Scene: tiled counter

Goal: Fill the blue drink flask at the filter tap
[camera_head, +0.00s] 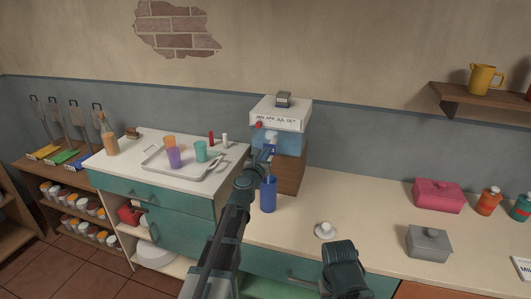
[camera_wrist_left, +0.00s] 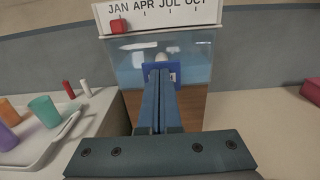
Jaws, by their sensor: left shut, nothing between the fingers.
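The blue flask (camera_head: 268,194) stands upright on the counter in front of the filter's wooden base, below the tap. The water filter (camera_head: 280,135) has a white top with month labels, a blue tank and a wooden stand; its tank also shows in the left wrist view (camera_wrist_left: 200,60). My left gripper (camera_head: 268,152) is shut and empty, its fingertips at the tap (camera_wrist_left: 162,56), in front of a blue square part. Whether they touch it, and whether water runs, I cannot tell. A white round lid with a knob (camera_head: 325,230) lies on the counter, right of the flask.
A tray (camera_head: 150,166) with cups stands on the left counter. A grey box (camera_head: 428,243), a pink box (camera_head: 438,195) and bottles stand at the right. A dark part, likely my right arm's end (camera_head: 342,268), is at the front edge.

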